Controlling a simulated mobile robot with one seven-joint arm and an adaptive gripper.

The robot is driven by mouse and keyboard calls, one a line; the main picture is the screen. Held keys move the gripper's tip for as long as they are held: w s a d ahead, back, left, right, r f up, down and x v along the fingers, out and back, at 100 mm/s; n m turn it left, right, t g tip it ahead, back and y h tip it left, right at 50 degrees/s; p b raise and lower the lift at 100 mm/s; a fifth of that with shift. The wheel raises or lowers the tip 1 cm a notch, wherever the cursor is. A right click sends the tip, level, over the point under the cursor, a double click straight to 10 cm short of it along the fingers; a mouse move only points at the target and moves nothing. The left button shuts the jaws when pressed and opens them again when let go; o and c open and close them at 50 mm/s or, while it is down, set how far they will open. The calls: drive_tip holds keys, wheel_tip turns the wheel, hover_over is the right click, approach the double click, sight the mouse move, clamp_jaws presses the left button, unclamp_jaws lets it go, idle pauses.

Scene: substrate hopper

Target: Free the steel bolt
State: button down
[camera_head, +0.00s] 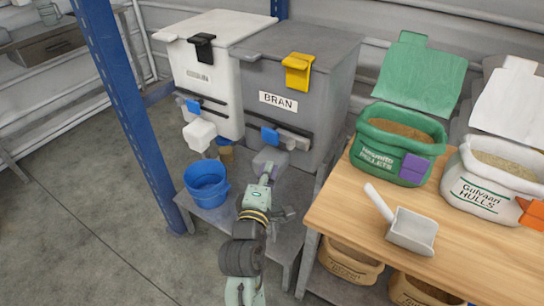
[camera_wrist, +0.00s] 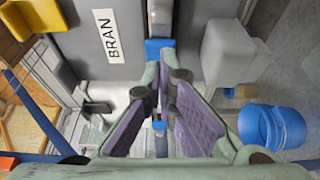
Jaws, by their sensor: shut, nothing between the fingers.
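The grey BRAN hopper (camera_head: 300,85) has a dark slide rail low on its front. A blue block (camera_head: 270,137) sits on this rail, with a steel bolt-like part (camera_head: 294,142) to its right. My gripper (camera_head: 268,172) is in front of the grey spout, just below the blue block; contact is not visible. In the wrist view, my gripper's purple-padded fingers (camera_wrist: 167,75) are shut and empty. The blue block (camera_wrist: 159,48) shows just beyond their tips, on the rail (camera_wrist: 160,15). The fingers hide part of the rail, and the bolt's ends are unclear.
A white hopper (camera_head: 195,80) stands at left. A blue bucket (camera_head: 206,185) sits on the low grey bench, left of my arm. A blue post (camera_head: 120,95) rises further left. The wooden table (camera_head: 350,215) at right holds a scoop (camera_head: 412,230) and open sacks (camera_head: 398,150).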

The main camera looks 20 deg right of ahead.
sight(277, 140)
drive_tip(key=p+x, duration=0.2)
drive_tip(key=x, duration=0.7)
drive_tip(key=shift+w+r, duration=0.1)
